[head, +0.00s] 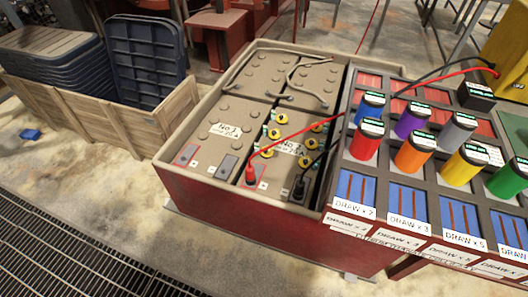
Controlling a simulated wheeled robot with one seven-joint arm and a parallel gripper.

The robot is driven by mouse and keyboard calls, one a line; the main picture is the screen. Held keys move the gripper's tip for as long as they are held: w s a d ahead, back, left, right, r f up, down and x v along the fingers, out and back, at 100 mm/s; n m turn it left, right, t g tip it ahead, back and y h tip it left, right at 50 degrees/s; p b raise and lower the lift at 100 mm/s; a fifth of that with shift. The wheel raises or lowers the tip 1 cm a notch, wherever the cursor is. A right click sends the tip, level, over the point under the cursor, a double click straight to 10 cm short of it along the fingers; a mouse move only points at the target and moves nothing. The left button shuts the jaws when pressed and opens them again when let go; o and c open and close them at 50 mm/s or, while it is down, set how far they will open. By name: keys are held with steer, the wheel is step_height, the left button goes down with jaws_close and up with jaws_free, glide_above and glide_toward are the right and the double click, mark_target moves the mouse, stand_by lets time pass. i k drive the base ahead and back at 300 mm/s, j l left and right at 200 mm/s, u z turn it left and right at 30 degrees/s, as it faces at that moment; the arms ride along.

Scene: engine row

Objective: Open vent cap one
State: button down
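A red-sided crate (185,194) holds large grey-brown batteries. The left battery (222,124) has a "No 1" style label and round plugs of its own colour. The battery beside it (290,174) carries several round yellow vent caps in two rows, such as one yellow cap (282,119) near the top and another (267,153) lower down. Small teal tags sit beside the caps, too small to read, so I cannot tell which cap is number one. The caps appear seated on the battery. My gripper is not in view.
A red clamp (250,175) and a black clamp (299,188) sit on the front terminals, with cables crossing above the battery. A rack (345,192) of coloured cylinders stands close at right.

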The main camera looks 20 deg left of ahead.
mark_target(269, 153)
steer(key=i+j+u, duration=0.3)
steer(key=i+j, duration=0.5)
steer(key=j, duration=0.2)
steer(key=i+j+u, duration=0.3)
steer(key=i+j, duration=0.5)
steer(key=i, duration=0.1)
